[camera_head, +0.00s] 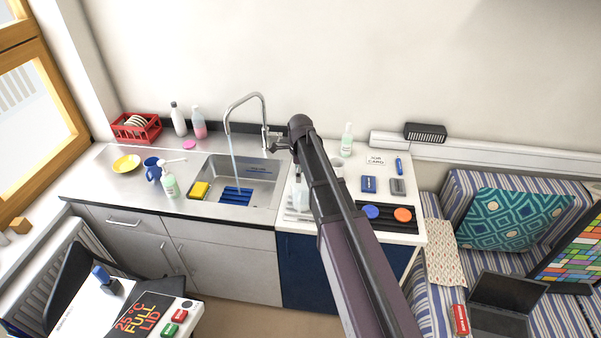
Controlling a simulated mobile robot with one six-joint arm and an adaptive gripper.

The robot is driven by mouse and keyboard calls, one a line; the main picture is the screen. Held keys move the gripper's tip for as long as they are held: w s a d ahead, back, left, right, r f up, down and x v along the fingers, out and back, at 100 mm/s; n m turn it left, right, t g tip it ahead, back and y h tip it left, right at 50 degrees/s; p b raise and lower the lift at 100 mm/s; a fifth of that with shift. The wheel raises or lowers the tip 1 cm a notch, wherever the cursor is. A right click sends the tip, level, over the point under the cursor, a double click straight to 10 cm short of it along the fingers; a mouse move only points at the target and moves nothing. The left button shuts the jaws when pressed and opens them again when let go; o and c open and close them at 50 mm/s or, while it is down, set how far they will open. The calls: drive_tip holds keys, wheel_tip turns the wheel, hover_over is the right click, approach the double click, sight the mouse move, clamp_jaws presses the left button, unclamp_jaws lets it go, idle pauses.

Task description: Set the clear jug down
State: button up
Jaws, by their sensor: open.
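A clear, see-through vessel, which looks like the clear jug (300,198), stands at the left edge of the white worktop (330,227), just right of the sink. My forearm covers its right side, so its full outline and handle are hidden. My arm reaches up from the lower right and bends down at its wrist beside the tap. My gripper (298,176) is mostly hidden behind the forearm, low by the jug's top. It is open. I cannot tell whether its fingers touch the jug.
Water runs from the tap (245,98) into the sink (262,184), which holds a blue rack. Blue and orange discs (403,214) lie on a black panel at right.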

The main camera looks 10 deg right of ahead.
drive_tip(key=s+d+n, duration=0.3)
drive_tip(key=s+n, duration=1.8)
drive_tip(key=s, duration=0.2)
drive_tip(key=shift+s+n, duration=0.3)
drive_tip(key=shift+s, duration=0.1)
idle(0.5)
